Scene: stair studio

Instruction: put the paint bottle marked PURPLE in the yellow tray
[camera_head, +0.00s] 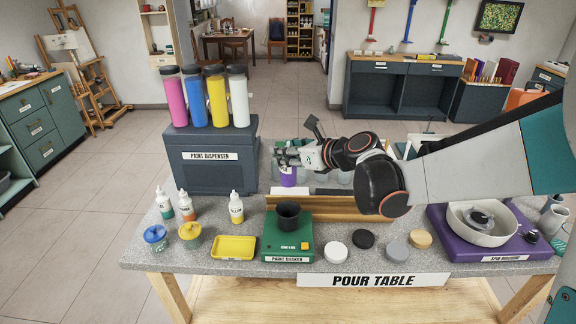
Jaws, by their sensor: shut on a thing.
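The purple paint bottle (288,179) is in my gripper (287,160), above the back middle of the pour table. Its lower purple part and a piece of white label show; the gripper hides its top, and the label is too small to read. My gripper is shut on it. The yellow tray (233,254) lies near the table's front edge, left of the green paint shaker. It looks empty. The gripper and bottle are behind and to the right of the tray, well apart from it.
The paint shaker (287,240) holds a dark cup (288,216). A wooden trough (330,228) and the paint dispenser (212,160) stand behind; a purple spin machine (480,243) is right.

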